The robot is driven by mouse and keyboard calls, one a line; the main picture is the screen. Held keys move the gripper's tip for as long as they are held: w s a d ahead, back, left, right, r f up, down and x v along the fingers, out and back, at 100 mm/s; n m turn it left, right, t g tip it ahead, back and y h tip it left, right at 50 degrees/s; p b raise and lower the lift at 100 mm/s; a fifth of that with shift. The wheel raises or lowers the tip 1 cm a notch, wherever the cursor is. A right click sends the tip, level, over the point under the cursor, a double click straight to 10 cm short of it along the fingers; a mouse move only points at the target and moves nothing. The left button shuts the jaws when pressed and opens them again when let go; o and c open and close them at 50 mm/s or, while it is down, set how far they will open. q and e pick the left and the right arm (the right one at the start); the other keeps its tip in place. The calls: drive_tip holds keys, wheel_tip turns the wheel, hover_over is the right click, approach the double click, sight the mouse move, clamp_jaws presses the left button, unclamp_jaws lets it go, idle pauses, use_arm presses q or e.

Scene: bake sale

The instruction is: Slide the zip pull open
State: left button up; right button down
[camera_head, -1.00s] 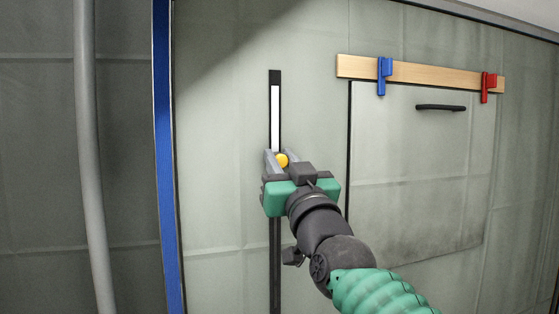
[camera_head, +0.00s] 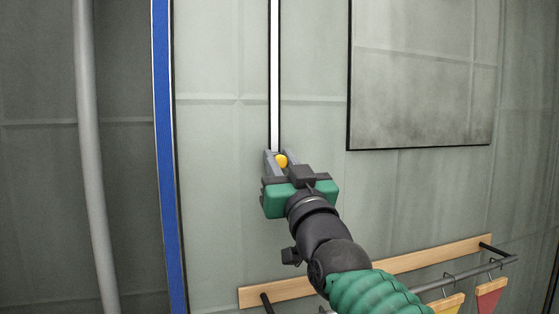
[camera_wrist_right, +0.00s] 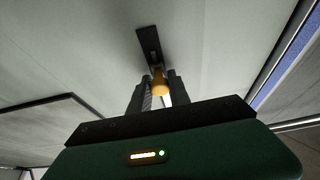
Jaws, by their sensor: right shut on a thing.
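The zip pull is a small yellow-orange knob (camera_head: 281,160) on the grey-green wall panel, at the lower end of a white strip (camera_head: 274,75) in the head view. My right gripper (camera_head: 279,161) is shut on the pull, with one finger on each side of it. In the right wrist view the pull (camera_wrist_right: 159,84) sits between the two fingers, and a short dark track (camera_wrist_right: 149,42) runs away beyond it. Part of the track below is hidden behind my gripper in the head view. My left gripper is not in view.
A blue vertical edge (camera_head: 168,150) and a grey pole (camera_head: 91,150) stand at the left. A dark-edged panel flap (camera_head: 425,90) is at the upper right. A wooden rail (camera_head: 430,256) with a bar and hanging pennants (camera_head: 489,296) is at the lower right, behind my arm.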

drive_tip(key=shift+f, duration=0.6)
drive_tip(key=c, duration=1.2)
unclamp_jaws()
drive_tip(key=shift+s, duration=0.1)
drive_tip(key=shift+c, duration=0.2)
drive_tip(key=shift+s+d+f+b, duration=0.2)
drive_tip(key=shift+s+b, duration=0.1)
drive_tip(key=shift+b, duration=0.15)
drive_tip(key=b+v, duration=1.5)
drive_tip(key=v, duration=0.1)
